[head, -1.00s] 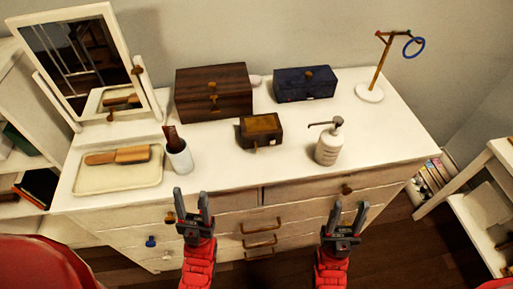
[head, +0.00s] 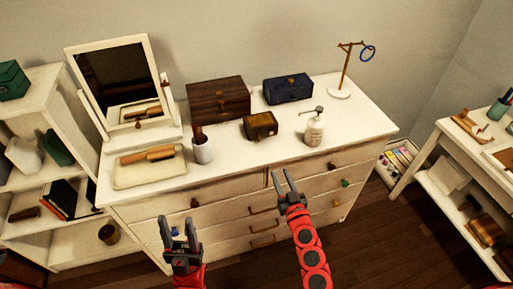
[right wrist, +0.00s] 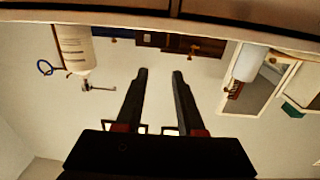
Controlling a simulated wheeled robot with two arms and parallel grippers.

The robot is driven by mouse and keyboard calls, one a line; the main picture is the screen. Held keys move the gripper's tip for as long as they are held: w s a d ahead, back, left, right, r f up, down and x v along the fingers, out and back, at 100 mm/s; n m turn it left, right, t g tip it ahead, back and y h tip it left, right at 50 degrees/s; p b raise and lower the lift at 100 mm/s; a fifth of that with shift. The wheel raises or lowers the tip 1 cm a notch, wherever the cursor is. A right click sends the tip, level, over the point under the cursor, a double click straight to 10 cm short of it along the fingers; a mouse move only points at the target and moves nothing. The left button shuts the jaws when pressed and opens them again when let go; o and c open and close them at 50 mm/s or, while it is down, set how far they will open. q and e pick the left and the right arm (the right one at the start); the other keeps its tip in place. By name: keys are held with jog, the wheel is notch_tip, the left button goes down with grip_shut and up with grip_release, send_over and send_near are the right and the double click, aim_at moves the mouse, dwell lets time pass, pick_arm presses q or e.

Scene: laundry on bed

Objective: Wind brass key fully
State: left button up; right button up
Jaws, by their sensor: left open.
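My right gripper (head: 281,172) is open and empty in front of the dresser's front edge, short of the small box. Its open fingers (right wrist: 160,75) also show in the right wrist view, with nothing between them. My left gripper (head: 178,224) is open and empty, lower down, in front of the drawers.
On the dresser (head: 365,125) stand a pump bottle (head: 314,130), a cup (head: 203,150), a tray with a brush (head: 130,178), a mirror (head: 112,80), a brown box (head: 220,99), a blue box (head: 288,88) and a ring stand (head: 345,70). Shelves flank it.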

jog(key=a+y, duration=0.1)
send_near(259, 136)
jog(key=shift+n, duration=0.3)
jog(key=b+x, duration=0.1)
jog(key=x, duration=0.3)
jog(key=b+x, duration=0.2)
jog(key=x, duration=0.2)
jog(key=shift+w+f, duration=0.2)
jog(key=shift+f, duration=0.05)
grip_shut()
